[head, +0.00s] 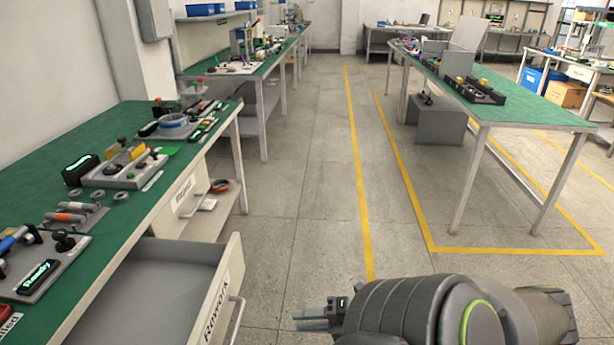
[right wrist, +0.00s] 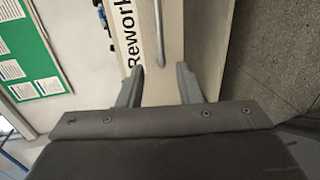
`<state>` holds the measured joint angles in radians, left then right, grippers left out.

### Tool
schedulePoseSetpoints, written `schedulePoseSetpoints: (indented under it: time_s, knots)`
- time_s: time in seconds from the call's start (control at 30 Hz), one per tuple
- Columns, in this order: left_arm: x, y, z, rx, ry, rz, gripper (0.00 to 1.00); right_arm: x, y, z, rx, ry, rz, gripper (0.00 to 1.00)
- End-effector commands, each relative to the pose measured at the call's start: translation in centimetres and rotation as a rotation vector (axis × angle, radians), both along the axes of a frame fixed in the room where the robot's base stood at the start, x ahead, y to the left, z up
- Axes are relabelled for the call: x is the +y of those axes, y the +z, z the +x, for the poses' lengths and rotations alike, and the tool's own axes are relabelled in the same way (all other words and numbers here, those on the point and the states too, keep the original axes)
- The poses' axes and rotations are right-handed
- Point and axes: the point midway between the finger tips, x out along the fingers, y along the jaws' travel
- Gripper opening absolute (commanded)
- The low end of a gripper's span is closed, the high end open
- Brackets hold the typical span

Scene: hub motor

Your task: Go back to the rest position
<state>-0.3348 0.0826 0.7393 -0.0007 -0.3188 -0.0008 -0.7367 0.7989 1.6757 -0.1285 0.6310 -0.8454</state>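My right gripper (head: 310,319) shows at the bottom of the head view, over the floor to the right of the open Rework drawer (head: 216,300). In the right wrist view its two fingers (right wrist: 157,85) stand apart with a gap between them. Nothing is held between them. The drawer front (right wrist: 192,50) and its metal handle (right wrist: 158,20) show beyond the fingers. In the head view the gripper is apart from the drawer handle (head: 226,334). My left gripper is not in view.
A green workbench (head: 45,155) with motor parts and fixtures runs along the left. The open drawer juts out from below it. Another green table (head: 520,108) stands at the right. The floor (head: 310,200) between them is clear, with yellow lines.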

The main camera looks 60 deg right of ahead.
Motion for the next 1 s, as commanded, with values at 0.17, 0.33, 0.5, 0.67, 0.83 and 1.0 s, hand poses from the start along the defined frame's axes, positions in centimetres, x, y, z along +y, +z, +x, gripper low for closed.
schedulePoseSetpoints:
  time_s: [0.17,0.33,0.5,0.67,0.83,1.0]
  knots:
    - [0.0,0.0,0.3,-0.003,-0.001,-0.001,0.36,0.0,0.0,0.0,0.0,0.0,-0.001,0.32]
    - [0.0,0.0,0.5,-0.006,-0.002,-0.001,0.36,0.0,0.0,0.0,0.0,0.0,0.0,0.32]
    - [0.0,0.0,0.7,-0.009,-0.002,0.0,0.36,0.0,0.0,0.0,0.0,0.0,0.0,0.32]
    - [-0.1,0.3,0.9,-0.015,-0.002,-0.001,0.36,-0.6,-0.6,0.0,0.02,-0.037,0.013,0.32]
    - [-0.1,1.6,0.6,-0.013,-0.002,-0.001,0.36,-4.0,-5.4,-0.4,0.165,-0.285,0.128,0.32]
    - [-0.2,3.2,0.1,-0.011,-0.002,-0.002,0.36,-6.2,-14.2,-3.5,0.401,-0.669,0.356,0.32]
